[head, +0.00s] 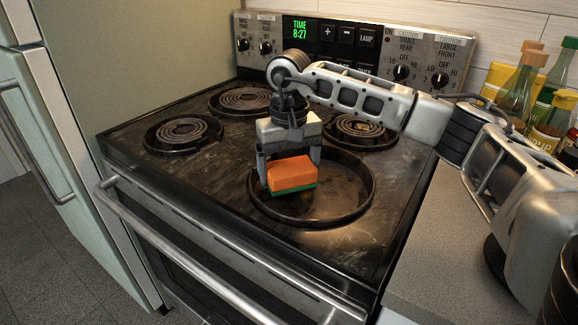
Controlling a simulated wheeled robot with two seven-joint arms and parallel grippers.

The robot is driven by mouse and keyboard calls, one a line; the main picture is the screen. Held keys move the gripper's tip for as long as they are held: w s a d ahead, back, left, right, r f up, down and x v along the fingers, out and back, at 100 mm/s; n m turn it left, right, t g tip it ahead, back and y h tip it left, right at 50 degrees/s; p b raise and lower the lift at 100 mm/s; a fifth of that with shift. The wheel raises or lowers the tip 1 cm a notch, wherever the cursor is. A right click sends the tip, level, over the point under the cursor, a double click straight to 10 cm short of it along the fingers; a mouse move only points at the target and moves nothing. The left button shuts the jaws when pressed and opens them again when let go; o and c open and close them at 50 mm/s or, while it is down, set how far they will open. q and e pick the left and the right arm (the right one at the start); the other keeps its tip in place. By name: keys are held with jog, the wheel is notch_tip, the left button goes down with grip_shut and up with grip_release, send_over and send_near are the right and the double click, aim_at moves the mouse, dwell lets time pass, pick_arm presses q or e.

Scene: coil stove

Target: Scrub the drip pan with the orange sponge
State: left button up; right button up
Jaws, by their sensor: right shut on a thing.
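The orange sponge (292,174) has a green underside and shows in the head view. My right gripper (290,170) points down and is shut on the sponge, with a finger at each side. It holds the sponge over the left front part of the large front drip pan (345,205). The drip pan is a dark round pan with no coil in it and brownish stains on its floor. Whether the sponge's green side touches the pan cannot be told. My left gripper is not in view.
Coil burners sit at the left front (183,132), left rear (245,100) and right rear (354,129). The control panel (350,45) stands behind. Bottles and jars (545,95) stand on the right counter. An oven handle (190,255) runs along the front.

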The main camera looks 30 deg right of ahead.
aim_at(306, 187)
jog(key=shift+f+b, duration=0.75)
jog(key=shift+f, duration=0.35)
jog(key=shift+s+d+r, duration=0.1)
jog(key=shift+s+d, duration=0.15)
jog(key=shift+s, duration=0.35)
jog(key=shift+s+d, duration=0.3)
jog(key=shift+s, duration=0.35)
jog(key=shift+s+d+r, duration=0.1)
jog(key=shift+s+d, duration=0.15)
jog(key=shift+s, duration=0.35)
jog(key=shift+f, duration=0.25)
jog(key=shift+w+a, duration=0.35)
jog(key=shift+w, duration=0.4)
jog(key=shift+w+a, duration=0.35)
jog(key=shift+w, duration=0.35)
jog(key=shift+w+a+f, duration=0.15)
jog(key=shift+w, duration=0.15)
